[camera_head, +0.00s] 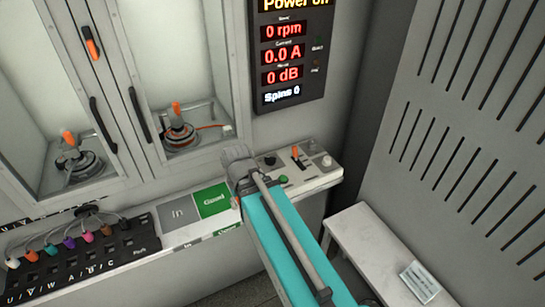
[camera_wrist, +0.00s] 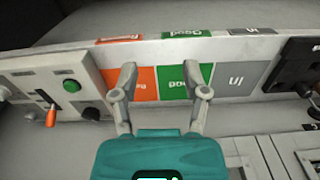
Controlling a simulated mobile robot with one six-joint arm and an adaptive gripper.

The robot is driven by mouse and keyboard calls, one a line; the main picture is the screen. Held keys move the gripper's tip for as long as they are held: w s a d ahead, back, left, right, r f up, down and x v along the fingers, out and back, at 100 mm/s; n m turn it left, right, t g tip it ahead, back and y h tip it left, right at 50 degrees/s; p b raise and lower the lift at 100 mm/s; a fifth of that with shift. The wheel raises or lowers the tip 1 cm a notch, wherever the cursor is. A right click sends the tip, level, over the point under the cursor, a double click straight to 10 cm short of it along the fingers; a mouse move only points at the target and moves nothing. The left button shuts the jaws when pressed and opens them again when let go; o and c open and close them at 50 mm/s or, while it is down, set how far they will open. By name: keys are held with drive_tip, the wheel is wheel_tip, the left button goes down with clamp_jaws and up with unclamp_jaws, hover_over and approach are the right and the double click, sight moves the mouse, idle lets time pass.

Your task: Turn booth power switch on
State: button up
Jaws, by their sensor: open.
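A lever switch with an orange tip (camera_head: 297,155) stands on the pale control panel (camera_head: 318,180) at the right end of the bench. It also shows in the wrist view at the left (camera_wrist: 50,115), near a green button (camera_wrist: 72,86) and a black knob (camera_wrist: 91,114). Its label is too small to read. My gripper (camera_wrist: 160,80) is open and empty, over the red and green tiles, to the right of the switch in the wrist view and apart from it. The display (camera_head: 290,50) shows a "Power" line, 0 rpm and 0.0 A.
The green "Good" tile (camera_head: 212,200) and grey "In" tile (camera_head: 180,213) lie on the bench. A black connector block (camera_head: 80,262) with coloured plugs is at the left. Glass-fronted cabinets holding motors stand behind. A white side table (camera_head: 375,250) is at the right.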

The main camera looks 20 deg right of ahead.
drive_tip(key=w+n, duration=0.1)
drive_tip(key=w, duration=0.3)
drive_tip(key=n+t+y, duration=0.3)
drive_tip(key=n, duration=0.5)
approach(270, 157)
drive_tip(key=d+v, duration=0.1)
drive_tip(key=v, duration=0.3)
drive_tip(key=shift+s+a, duration=0.2)
drive_tip(key=shift+f, duration=0.15)
drive_tip(key=b+x, duration=1.2)
drive_tip(key=x, duration=0.1)
drive_tip(key=shift+w+a+f, duration=0.15)
drive_tip(key=shift+w+a, duration=0.05)
drive_tip(key=shift+a, duration=0.1)
